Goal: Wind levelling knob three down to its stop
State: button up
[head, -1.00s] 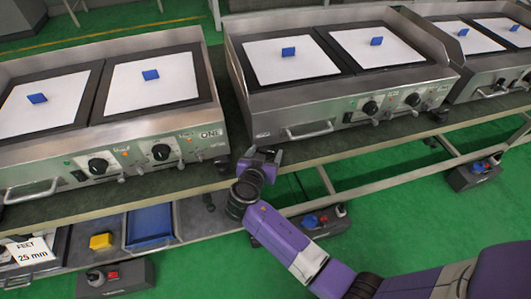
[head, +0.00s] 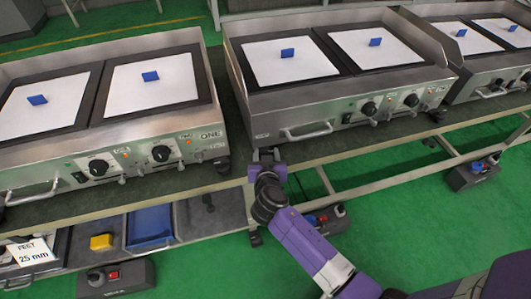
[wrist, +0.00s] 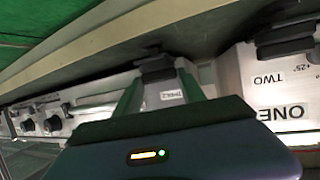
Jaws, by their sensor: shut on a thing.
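My gripper (head: 265,155) is at the front left corner of the middle griddle (head: 290,112), at the bench edge. In the wrist view, which is upside down, my gripper (wrist: 160,85) is shut on a dark levelling knob (wrist: 155,66) under that corner. A small white label (wrist: 172,95) shows between the fingers; its inverted print is hard to read. The fingers hide part of the knob, and its height relative to its stop cannot be told. Another dark levelling knob (wrist: 285,42) is under the left griddle, beside a TWO mark.
The left griddle (head: 205,133), marked ONE, stands close to the left of my gripper. A bar handle (head: 308,132) projects to the right. The bench edge (head: 215,186) runs below; a blue tray (head: 150,226) and yellow block (head: 101,241) are on the lower shelf.

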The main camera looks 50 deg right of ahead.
jog(key=shift+s+d+r+n+t+y+p, duration=0.1)
jog(key=shift+s+n+t+y+p, duration=0.05)
jog(key=shift+n+t+y+p, duration=0.8)
jog(key=shift+n+p, duration=0.25)
jog(key=shift+p, duration=0.1)
jog(key=shift+n+y, duration=0.3)
jog(key=shift+y, duration=0.15)
jog(key=o, duration=1.4)
jog(key=shift+c, duration=0.2)
jog(key=v, duration=0.7)
jog(key=shift+s+a, duration=0.25)
jog(key=shift+s, duration=0.05)
